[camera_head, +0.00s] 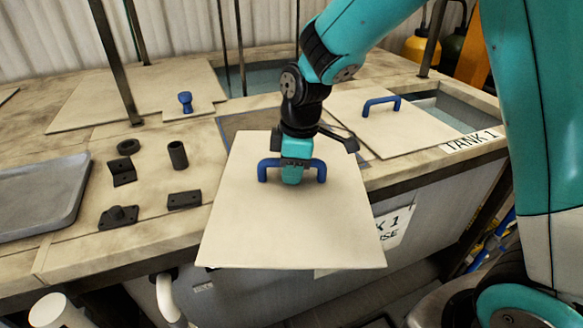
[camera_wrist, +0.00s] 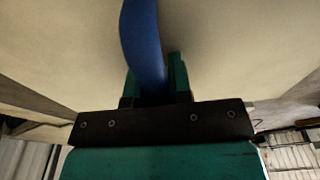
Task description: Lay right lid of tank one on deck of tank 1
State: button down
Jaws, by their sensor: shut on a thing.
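A flat cream lid (camera_head: 290,235) with a blue bar handle (camera_head: 263,171) hangs in front of and above the front edge of the tank. My gripper (camera_head: 292,177) is shut on the middle of that handle. In the wrist view, the blue handle (camera_wrist: 141,40) passes between the gripper fingers (camera_wrist: 157,85), with the lid's surface (camera_wrist: 230,40) filling the background. The deck (camera_head: 75,215) of pale, stained boards lies to the left. A second cream lid (camera_head: 400,132) with a blue handle rests at the right, beside the "TANK 1" label (camera_head: 472,141).
On the left deck are a grey tray (camera_head: 40,195), a black ring (camera_head: 128,147), a black cylinder (camera_head: 178,155) and several black brackets. Another lid with a blue knob (camera_head: 185,102) lies farther back. Dark posts (camera_head: 115,60) rise from the deck. Dark tank openings show behind the held lid.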

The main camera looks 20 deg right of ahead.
jog(key=shift+f, duration=0.15)
jog(key=shift+f, duration=0.15)
jog(key=c, duration=1)
grip_release()
jog(key=shift+c, duration=0.2)
jog(key=r, duration=0.3)
jog(key=r+b, duration=0.1)
jog(key=r, duration=0.3)
jog(key=d+r, duration=0.1)
jog(key=r, duration=0.3)
jog(key=shift+s+d+r, duration=0.1)
jog(key=shift+s+r, duration=0.4)
jog(key=shift+r, duration=0.05)
jog(key=s+a+f+m+y, duration=0.1)
jog(key=s+a+m, duration=0.1)
jog(key=s, duration=0.8)
jog(key=s+a+m+y, duration=0.2)
jog(key=s+a+m, duration=0.1)
jog(key=s, duration=0.7)
jog(key=shift+s+a+f+m+g, duration=0.15)
jog(key=shift+s+f+m+g, duration=0.2)
jog(key=shift+m, duration=0.35)
